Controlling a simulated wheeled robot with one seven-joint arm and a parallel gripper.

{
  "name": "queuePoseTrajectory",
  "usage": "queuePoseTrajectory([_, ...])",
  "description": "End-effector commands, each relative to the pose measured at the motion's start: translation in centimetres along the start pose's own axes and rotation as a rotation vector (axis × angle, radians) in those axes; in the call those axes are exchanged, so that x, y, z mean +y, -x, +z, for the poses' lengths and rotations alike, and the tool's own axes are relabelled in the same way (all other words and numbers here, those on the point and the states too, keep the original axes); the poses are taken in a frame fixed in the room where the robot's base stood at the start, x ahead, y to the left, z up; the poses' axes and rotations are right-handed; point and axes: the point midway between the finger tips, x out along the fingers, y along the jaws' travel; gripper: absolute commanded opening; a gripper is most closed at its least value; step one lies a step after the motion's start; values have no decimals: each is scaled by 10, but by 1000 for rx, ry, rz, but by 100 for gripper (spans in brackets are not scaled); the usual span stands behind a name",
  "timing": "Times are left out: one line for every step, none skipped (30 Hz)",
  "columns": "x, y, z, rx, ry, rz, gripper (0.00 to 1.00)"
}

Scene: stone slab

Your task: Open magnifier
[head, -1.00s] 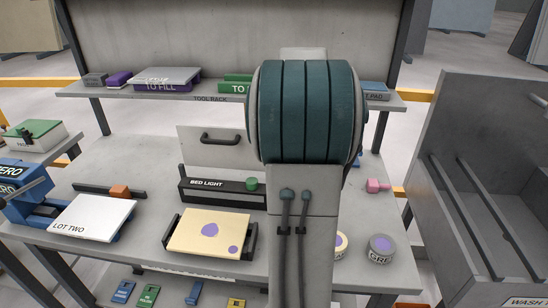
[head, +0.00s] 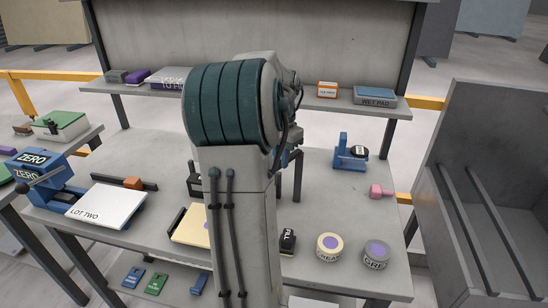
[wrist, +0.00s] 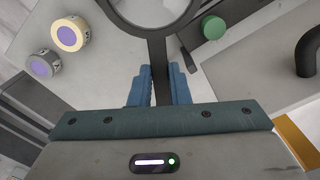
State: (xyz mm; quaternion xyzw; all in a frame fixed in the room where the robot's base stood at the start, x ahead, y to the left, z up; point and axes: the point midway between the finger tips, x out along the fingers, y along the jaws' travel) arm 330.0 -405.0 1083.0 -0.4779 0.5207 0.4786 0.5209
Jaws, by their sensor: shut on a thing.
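The magnifier shows at the top of the wrist view as a dark round ring (wrist: 115,22) around a pale lens, cut off by the frame edge. Its dark flat handle (wrist: 159,52) runs down from the ring between my fingers. My gripper (wrist: 160,74) has blue fingers, one on each side of the handle, and is shut on it. In the head view my own arm hides the gripper and most or all of the magnifier.
A green knob (wrist: 213,27) and a dark curved handle (wrist: 307,50) are right of the magnifier in the wrist view. A cream tin (head: 329,247), a grey tin (head: 375,254) and a black stamp (head: 288,240) stand on the bench front. A blue stand (head: 350,152) and pink piece (head: 380,191) are farther back.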

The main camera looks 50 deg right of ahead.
Motion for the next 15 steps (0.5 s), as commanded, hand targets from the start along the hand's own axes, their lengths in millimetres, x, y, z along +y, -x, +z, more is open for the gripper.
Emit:
queuePoseTrajectory([2, 0, -2, 3, -11, 1, 0])
queuePoseTrajectory([2, 0, -3, 3, -12, 1, 0])
queuePoseTrajectory([2, 0, -3, 3, -13, 1, 0])
queuePoseTrajectory([2, 0, -3, 3, -13, 1, 0])
queuePoseTrajectory([2, 0, -2, 3, -13, 1, 0])
queuePoseTrajectory([2, 0, -2, 3, -12, 1, 0])
queuePoseTrajectory([2, 0, -2, 4, -12, 1, 0])
queuePoseTrajectory([2, 0, -2, 4, -12, 1, 0])
queuePoseTrajectory([2, 0, -2, 4, -11, 1, 0])
queuePoseTrajectory([2, 0, -2, 4, -11, 1, 0])
queuePoseTrajectory([2, 0, -2, 4, -10, 1, 0])
queuePoseTrajectory([1, 0, -2, 4, -10, 1, 27])
queuePoseTrajectory([1, 0, -2, 4, -9, 1, 36])
queuePoseTrajectory([1, 0, -2, 4, -8, 1, 38])
queuePoseTrajectory([0, 0, -1, 4, -7, 0, 38])
